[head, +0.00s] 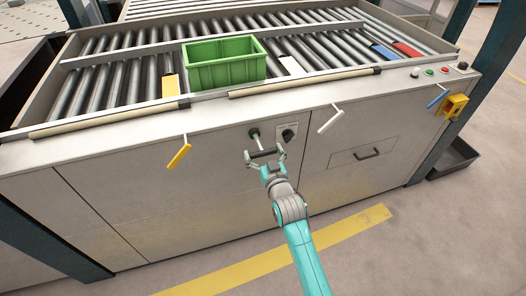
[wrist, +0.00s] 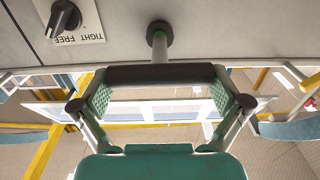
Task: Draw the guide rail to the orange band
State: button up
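The guide rail (head: 215,42) appears to be the long pale bar lying across the rollers, behind the green crate. A yellow-orange band (head: 171,86) lies on the rollers left of the crate. A dark T-handle (wrist: 160,74) stands out from the front panel on a short rod with a round collar. My gripper (head: 265,154) is at this handle. In the wrist view its fingers (wrist: 160,92) sit at the two ends of the crossbar, with no visible gap. Beside it, a black knob (wrist: 63,19) has a plate marked TIGHT and FREE.
A green crate (head: 224,64) stands on the rollers. White (head: 291,66), blue (head: 387,53) and red (head: 407,49) bands lie further right. Yellow (head: 179,156), white (head: 329,121) and blue (head: 437,98) levers stick out from the front. The floor before the cabinet is clear.

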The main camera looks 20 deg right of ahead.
jog(key=c, duration=1.1)
jog(key=s, duration=1)
jog(key=o, duration=1.3)
jog(key=s, duration=1.2)
